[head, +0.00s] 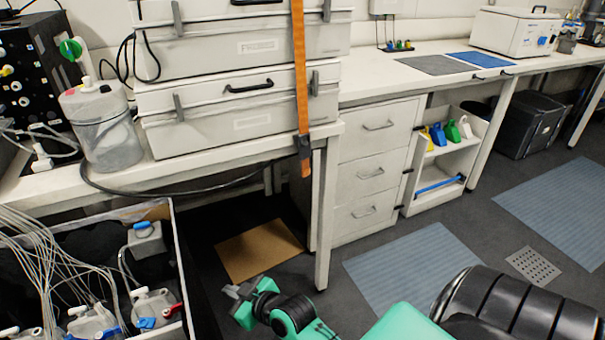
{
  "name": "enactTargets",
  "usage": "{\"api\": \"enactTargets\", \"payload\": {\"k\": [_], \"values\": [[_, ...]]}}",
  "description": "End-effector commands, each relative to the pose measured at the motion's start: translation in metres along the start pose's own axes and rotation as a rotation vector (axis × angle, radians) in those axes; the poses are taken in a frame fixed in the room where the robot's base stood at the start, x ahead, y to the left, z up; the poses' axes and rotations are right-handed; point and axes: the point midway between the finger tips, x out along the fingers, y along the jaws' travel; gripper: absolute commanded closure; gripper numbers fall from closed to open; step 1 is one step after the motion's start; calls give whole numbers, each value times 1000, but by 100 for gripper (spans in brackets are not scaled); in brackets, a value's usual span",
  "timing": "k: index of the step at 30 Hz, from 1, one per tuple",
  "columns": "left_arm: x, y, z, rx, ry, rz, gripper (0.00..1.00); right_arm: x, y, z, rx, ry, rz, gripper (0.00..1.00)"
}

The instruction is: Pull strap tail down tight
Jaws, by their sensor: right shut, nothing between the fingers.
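An orange strap (300,70) runs down the front of two stacked pale cases, the upper case (215,45) and the lower case (230,118), near their right end. A dark buckle (303,145) sits on the strap at the bench's front edge. The short orange strap tail (306,168) hangs below the buckle, beside the bench leg. My right gripper (235,291) is low in the picture, below and left of the tail and well apart from it. Its fingers are together and empty. My left gripper is not in view.
The white bench (60,182) carries the cases and a grey canister (105,130). Its leg (325,220) stands close to the tail. An open bin (180,260) with cables and bottles is at lower left. A drawer unit (372,165) is right of the leg. The floor between holds a brown mat (258,250).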

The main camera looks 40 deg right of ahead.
Motion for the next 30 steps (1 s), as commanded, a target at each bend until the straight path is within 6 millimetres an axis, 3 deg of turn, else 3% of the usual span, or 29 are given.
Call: {"api": "enactTargets", "payload": {"k": [6, 15, 23, 26, 30], "values": [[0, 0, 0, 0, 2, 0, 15, -45, -24, 43, 29, -226, -58, 100], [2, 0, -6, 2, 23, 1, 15, -99, -32, 83, 71, -417, -93, 100], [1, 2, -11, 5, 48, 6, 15, -76, -4, 62, 77, -221, -107, 100], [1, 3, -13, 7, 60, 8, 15, -66, 14, 50, 77, -124, -93, 100], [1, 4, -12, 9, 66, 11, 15, -50, 52, 25, 86, 53, -38, 100]]}}
